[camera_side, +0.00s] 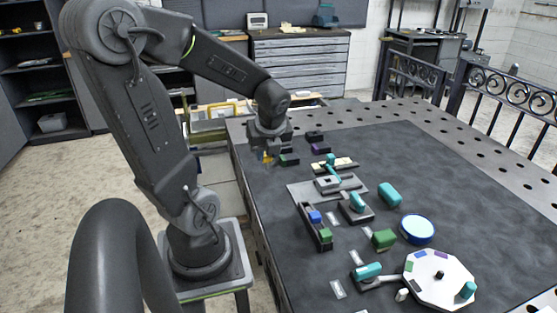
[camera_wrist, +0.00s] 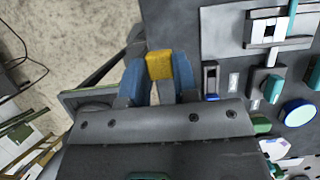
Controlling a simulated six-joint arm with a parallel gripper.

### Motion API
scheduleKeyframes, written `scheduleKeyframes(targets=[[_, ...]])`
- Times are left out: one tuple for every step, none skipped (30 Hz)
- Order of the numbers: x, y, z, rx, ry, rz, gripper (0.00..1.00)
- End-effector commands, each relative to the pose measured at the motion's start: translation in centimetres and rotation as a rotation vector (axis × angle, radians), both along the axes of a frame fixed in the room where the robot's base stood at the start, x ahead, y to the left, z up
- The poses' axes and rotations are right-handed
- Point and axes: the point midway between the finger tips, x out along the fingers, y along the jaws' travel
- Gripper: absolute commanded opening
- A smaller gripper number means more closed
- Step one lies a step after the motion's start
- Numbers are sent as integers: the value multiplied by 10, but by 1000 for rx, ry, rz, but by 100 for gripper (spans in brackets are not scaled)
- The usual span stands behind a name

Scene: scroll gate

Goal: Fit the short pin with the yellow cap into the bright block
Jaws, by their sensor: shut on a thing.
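My gripper (camera_side: 267,150) is at the left edge of the dark mat, shut on the short pin with the yellow cap (camera_side: 267,157). In the wrist view the yellow cap (camera_wrist: 159,65) sits between the two blue fingers; the pin's shaft is hidden. A pale grey plate (camera_side: 300,190) lies on the mat to the right of and nearer than the gripper. It carries a light block (camera_side: 327,184), which also shows in the wrist view (camera_wrist: 266,32). I cannot tell for sure that this is the bright block, and no hole is clear. The pin is apart from it.
A teal lever (camera_side: 332,165) stands by the plate. The mat's right side is clear.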

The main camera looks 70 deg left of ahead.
Motion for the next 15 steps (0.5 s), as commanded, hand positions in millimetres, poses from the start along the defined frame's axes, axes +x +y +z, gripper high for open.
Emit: scheduleKeyframes(targets=[[2,3,2,1,-1,0,1],[5,4,3,0,0,-2,1],[10,5,4,-1,0,-3,1],[16,7,4,-2,0,-5,1],[23,8,5,-3,1,-7,1],[33,10,5,-5,1,-8,1],[42,10,5,-6,1,-10,1],[52,11,5,-6,2,-9,1],[66,12,4,-7,3,-10,1],[76,12,3,-7,4,-11,1],[86,12,1,-7,3,-11,1],[100,11,-1,-7,3,-11,1],[109,10,-2,-6,4,-11,1],[118,9,-4,-6,3,-10,1],[130,7,-7,-5,3,-8,1]])
